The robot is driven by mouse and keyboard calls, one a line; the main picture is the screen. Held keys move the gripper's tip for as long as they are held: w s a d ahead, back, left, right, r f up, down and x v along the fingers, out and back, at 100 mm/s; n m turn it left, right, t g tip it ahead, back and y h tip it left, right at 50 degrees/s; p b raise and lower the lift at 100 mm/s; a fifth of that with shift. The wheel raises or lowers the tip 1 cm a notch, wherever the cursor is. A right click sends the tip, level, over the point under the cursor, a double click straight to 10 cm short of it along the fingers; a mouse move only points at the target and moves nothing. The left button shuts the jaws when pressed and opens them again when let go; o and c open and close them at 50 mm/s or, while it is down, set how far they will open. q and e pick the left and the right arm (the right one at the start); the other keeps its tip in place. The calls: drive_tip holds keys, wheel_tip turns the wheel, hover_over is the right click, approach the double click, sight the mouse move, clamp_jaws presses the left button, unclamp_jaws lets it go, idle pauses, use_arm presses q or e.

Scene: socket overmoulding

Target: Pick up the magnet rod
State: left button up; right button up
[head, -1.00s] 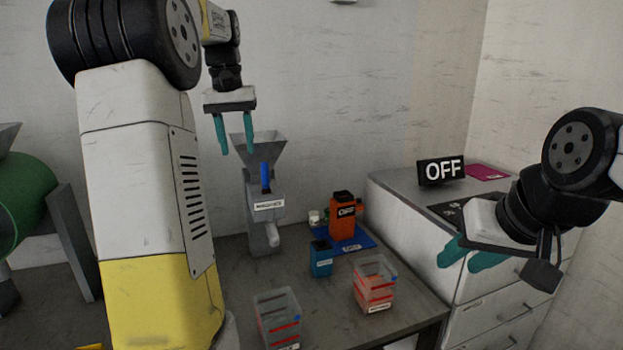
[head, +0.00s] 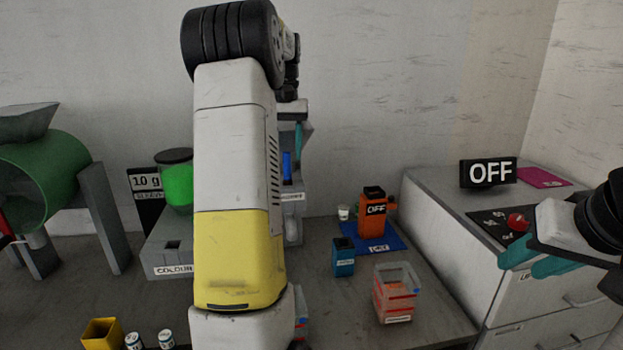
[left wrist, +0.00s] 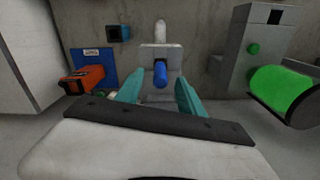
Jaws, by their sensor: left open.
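The magnet rod, with its blue grip (head: 287,165), stands upright at the grey hopper unit (head: 293,205), partly hidden behind my left arm. In the left wrist view the blue grip (left wrist: 160,73) lies between the fingertips of my left gripper (left wrist: 158,88). The teal fingers are apart on either side of it, with gaps visible, so it is not clamped. In the head view only part of my left gripper (head: 301,140) shows beside the hopper. My right gripper (head: 535,262) is at the right by the drawer cabinet, its teal fingers apart and empty.
An orange bottle (head: 372,215) stands on a blue mat (head: 385,240), near a small blue container (head: 343,258). A clear bin with red marks (head: 397,290) is in front. A colour unit (head: 168,258) stands left of my arm. An OFF sign (head: 488,172) tops the cabinet (head: 440,210).

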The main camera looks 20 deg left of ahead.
use_arm(q)
drive_tip(key=shift+f, duration=0.95)
drive_tip(key=shift+c, duration=0.5)
clamp_jaws()
